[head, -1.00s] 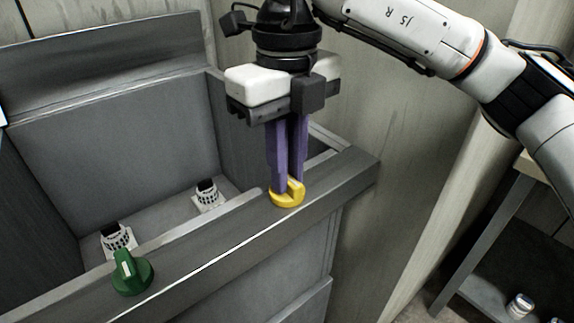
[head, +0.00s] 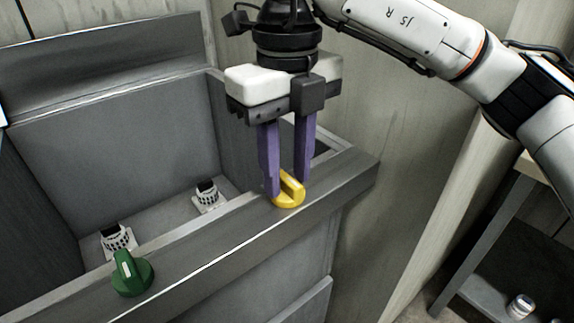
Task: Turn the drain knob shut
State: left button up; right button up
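A yellow knob (head: 289,193) with a raised grip bar sits on the grey front ledge of the basin, towards its right end. A green knob (head: 131,273) with a pale mark sits on the same ledge at the lower left. No label shows which one is the drain knob. My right gripper (head: 285,190) points down at the yellow knob. Its purple fingers are apart, one on each side of the grip bar; I cannot tell whether either touches it. My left gripper is not in view.
The grey basin's ledge (head: 220,240) runs across the front. Two white pieces with black tops (head: 207,196) (head: 117,240) stand inside the basin. A shelf (head: 490,225) stands at the right with a small white container (head: 520,306) low down.

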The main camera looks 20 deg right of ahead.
aim_at(287, 177)
notch_tip(287, 177, up, 10)
jog(key=p, duration=0.2)
jog(key=shift+r+p, duration=0.15)
jog(key=shift+p, duration=0.15)
